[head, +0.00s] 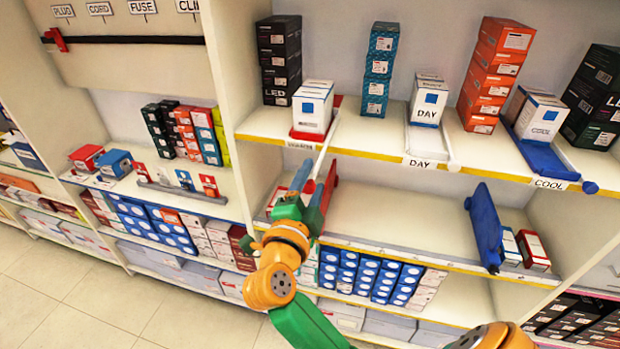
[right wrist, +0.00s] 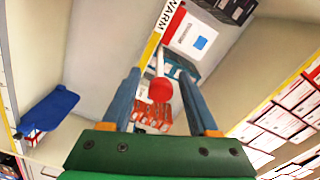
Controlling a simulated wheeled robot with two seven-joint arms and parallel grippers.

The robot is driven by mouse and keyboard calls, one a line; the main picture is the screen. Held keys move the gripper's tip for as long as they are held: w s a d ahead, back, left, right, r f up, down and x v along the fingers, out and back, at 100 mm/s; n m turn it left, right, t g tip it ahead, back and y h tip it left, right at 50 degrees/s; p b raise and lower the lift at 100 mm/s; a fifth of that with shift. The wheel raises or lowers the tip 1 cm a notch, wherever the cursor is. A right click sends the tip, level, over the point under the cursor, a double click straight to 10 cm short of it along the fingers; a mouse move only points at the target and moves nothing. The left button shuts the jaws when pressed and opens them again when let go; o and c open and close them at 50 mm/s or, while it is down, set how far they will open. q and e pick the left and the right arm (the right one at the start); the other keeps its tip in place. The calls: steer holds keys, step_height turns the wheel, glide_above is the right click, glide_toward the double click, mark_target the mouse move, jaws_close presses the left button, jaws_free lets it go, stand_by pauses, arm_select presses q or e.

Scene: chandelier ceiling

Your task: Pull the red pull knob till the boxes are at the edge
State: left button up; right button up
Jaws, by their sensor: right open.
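The red pull knob (right wrist: 161,90) sits at the end of a pale rod in the right wrist view, between the two blue fingers of my right gripper (right wrist: 160,85). The fingers are open, with gaps visible on both sides of the knob. In the head view my right gripper (head: 314,170) is below the front of the upper shelf, and the knob (head: 309,187) is partly hidden by it. The rod runs up to a red tray holding white boxes (head: 313,108) with blue squares, standing back from the shelf edge. My left gripper is not in view.
Trays with DAY boxes (head: 428,100) and COOL boxes (head: 540,115) stand to the right, each with its own rod. A blue panel (head: 485,227) rises from the mostly empty shelf below.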

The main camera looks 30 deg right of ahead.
steer(key=shift+x, duration=1)
steer(key=shift+a, duration=0.15)
steer(key=shift+s, duration=0.1)
steer(key=shift+c, duration=1)
jaws_close()
